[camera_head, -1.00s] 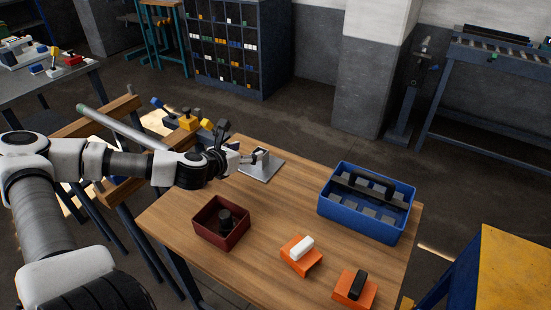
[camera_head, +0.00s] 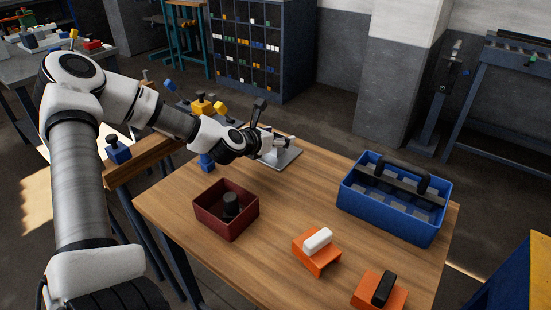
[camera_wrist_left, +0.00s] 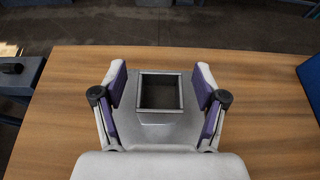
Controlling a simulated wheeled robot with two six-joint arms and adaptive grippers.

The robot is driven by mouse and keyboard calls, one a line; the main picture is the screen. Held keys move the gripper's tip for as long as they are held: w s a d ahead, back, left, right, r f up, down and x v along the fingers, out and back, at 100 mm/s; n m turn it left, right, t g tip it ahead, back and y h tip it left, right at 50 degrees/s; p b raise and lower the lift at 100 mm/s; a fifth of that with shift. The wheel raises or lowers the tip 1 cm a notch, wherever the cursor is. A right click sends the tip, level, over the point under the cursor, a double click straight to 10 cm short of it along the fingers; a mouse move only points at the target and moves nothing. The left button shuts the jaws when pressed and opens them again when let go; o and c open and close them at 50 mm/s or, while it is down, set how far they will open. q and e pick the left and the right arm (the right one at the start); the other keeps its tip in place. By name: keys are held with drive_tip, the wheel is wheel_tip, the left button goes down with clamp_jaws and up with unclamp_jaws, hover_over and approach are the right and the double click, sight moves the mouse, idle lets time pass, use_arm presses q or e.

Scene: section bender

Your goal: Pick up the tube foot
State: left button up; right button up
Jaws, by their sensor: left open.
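The tube foot appears to be the grey metal plate with an upright square socket (camera_head: 288,158), lying flat on the wooden table. In the left wrist view the tube foot (camera_wrist_left: 160,130) shows its square opening from above. My left gripper (camera_head: 281,143) is over the plate at the table's far edge. In the wrist view its two purple-padded fingers (camera_wrist_left: 161,80) are spread, one on each side of the socket, with gaps between pads and socket walls. The gripper is open and holds nothing. It hides part of the plate in the head view. My right gripper is not in view.
A dark red box (camera_head: 210,222) with a black cylinder stands at the table's left. A blue tote (camera_head: 385,218) stands at the right. Orange holders with a white block (camera_head: 318,239) and a black block (camera_head: 384,288) are in front. The table middle (camera_head: 290,205) is clear.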

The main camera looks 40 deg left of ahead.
use_arm(q)
drive_tip(key=shift+w+f, duration=0.5)
drive_tip(key=shift+w, duration=0.4)
drive_tip(key=shift+s+r, duration=0.1)
drive_tip(key=shift+r, duration=0.05)
clamp_jaws()
